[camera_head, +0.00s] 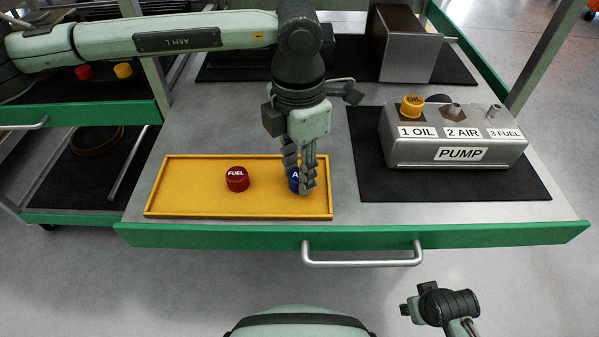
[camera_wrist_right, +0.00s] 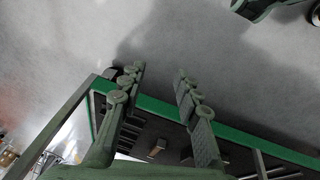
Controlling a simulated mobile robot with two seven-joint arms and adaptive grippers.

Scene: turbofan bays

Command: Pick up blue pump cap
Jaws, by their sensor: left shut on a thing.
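The blue cap (camera_head: 293,181), with part of a white letter A showing, is at the right end of the yellow tray (camera_head: 200,208). My left gripper (camera_head: 300,186) points down over it, its fingers shut on the cap and hiding much of it. Whether the cap is clear of the tray floor I cannot tell. The grey pump (camera_head: 400,150) stands to the right on a dark mat, with ports marked 1 OIL, 2 AIR and 3 FUEL. In the right wrist view my right gripper (camera_wrist_right: 160,75) has its fingers apart with nothing between them.
A red FUEL cap (camera_head: 237,179) stands in the tray, left of the blue one. A yellow OIL cap (camera_head: 412,106) sits on the pump's first port. A grey box (camera_head: 408,55) stands at the back. The drawer handle (camera_head: 362,262) juts out in front of the green edge.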

